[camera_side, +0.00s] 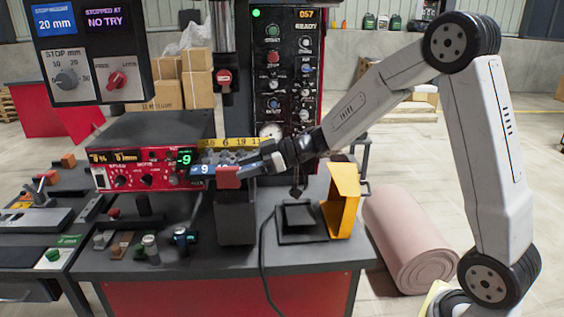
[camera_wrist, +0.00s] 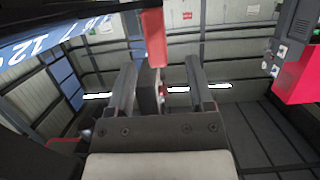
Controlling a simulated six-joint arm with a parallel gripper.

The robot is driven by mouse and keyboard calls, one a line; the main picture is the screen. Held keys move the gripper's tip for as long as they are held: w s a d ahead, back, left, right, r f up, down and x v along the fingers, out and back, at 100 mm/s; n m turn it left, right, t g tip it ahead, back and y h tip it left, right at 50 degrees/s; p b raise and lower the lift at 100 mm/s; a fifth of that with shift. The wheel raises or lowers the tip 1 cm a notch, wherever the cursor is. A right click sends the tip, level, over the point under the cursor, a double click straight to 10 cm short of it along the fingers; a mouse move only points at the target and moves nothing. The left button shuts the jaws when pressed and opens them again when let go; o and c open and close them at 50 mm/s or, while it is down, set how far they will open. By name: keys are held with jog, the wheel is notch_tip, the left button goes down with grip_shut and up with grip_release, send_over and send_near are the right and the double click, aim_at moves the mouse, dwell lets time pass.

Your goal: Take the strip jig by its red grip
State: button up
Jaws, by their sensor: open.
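The red grip (camera_side: 228,177) of the strip jig is a small red block above the dark grey box on the bench. The blue numbered strip (camera_side: 204,169) runs left from it. In the wrist view the red grip (camera_wrist: 153,38) shows upright at the top, its lower end level with the fingertips and in the gap between them. The blue strip (camera_wrist: 50,32) crosses the upper left corner. My gripper (camera_side: 248,168) reaches in from the right, close beside the red grip. In the wrist view my gripper (camera_wrist: 160,66) has its two fingers apart. I cannot tell whether either touches the grip.
A yellow numbered scale (camera_side: 228,143) lies just behind the jig. A red control unit (camera_side: 140,170) stands to the left, and a dark control column (camera_side: 285,75) rises behind. A dark grey box (camera_side: 236,222) is below. A yellow bracket (camera_side: 342,200) stands to the right.

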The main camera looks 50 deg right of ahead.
aim_at(229, 187)
jog(key=shift+x, duration=2.4)
jog(key=shift+d+f, duration=0.1)
grip_shut()
